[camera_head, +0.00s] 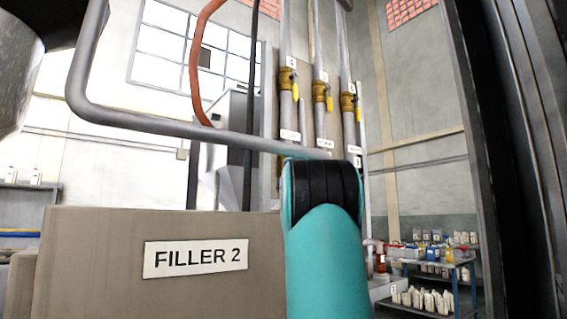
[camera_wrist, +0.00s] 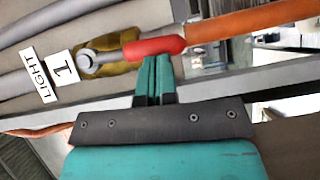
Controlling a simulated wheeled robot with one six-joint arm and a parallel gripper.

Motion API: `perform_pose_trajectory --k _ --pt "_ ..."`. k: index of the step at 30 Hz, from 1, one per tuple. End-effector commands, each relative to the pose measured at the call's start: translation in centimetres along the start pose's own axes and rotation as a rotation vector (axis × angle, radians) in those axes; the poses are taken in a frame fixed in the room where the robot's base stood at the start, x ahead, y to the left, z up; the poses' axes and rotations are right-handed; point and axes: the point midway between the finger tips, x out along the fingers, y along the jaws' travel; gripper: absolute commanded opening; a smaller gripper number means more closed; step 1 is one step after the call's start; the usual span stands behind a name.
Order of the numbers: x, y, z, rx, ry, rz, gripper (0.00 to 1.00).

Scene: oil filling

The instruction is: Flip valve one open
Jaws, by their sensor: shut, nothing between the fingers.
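In the wrist view, valve one (camera_wrist: 108,52) has a brass body on a pipe, beside a tag reading "1" and a label reading "LIGHT". Its red handle (camera_wrist: 155,47) extends right from a grey pivot bolt, roughly in line with the pipe. My gripper (camera_wrist: 153,60) has its teal fingers shut together, with nothing between them. The fingertips are right at the lower edge of the red handle; I cannot tell whether they touch it. In the head view, my gripper is out of sight behind my arm, and I cannot make out valve one.
An orange hose (camera_wrist: 250,22) continues right of the valve. A grey beam (camera_wrist: 225,80) runs behind the fingers. In the head view, a "FILLER 2" box (camera_head: 150,285) stands left of my arm. Several brass valves with yellow handles (camera_head: 328,97) sit on upright pipes behind. A bottle rack (camera_head: 440,262) stands at right.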

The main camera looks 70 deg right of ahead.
Motion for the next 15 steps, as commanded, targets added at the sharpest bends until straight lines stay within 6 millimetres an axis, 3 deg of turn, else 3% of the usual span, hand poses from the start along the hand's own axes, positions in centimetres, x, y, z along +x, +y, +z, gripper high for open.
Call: perform_pose_trajectory --k 15 --pt "0.12 -0.42 -0.8 0.003 0.017 -0.006 0.0"
